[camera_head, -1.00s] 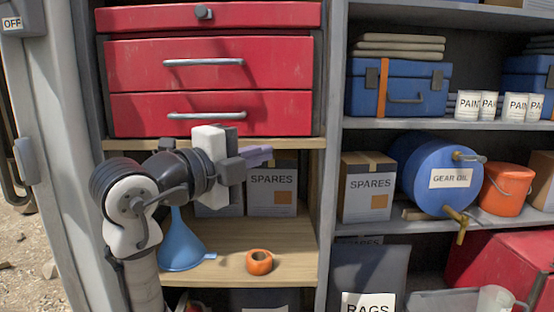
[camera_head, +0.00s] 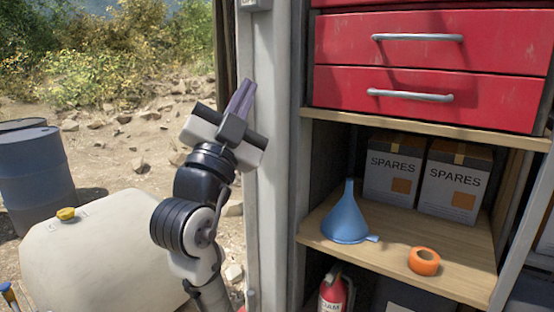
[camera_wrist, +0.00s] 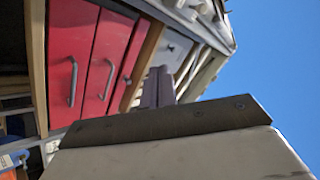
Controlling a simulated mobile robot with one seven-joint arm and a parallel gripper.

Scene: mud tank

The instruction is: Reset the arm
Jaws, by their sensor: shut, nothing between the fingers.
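My gripper (camera_head: 241,97) is raised in front of the pale cabinet post, left of the shelves, in the head view. Its purple fingers are together and point up and slightly right, with nothing between them. In the wrist view the fingers (camera_wrist: 158,86) show above the dark edge of the gripper body, with red drawers to their left and blue sky to the right. My arm is bent below the gripper in the head view.
A blue funnel (camera_head: 345,222), an orange tape roll (camera_head: 424,261) and two SPARES boxes (camera_head: 452,185) stand on the wooden shelf. Red drawers (camera_head: 420,80) are above. The pale post (camera_head: 272,200) is close behind the gripper. A white tank (camera_head: 100,255) and blue drum (camera_head: 35,165) stand left.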

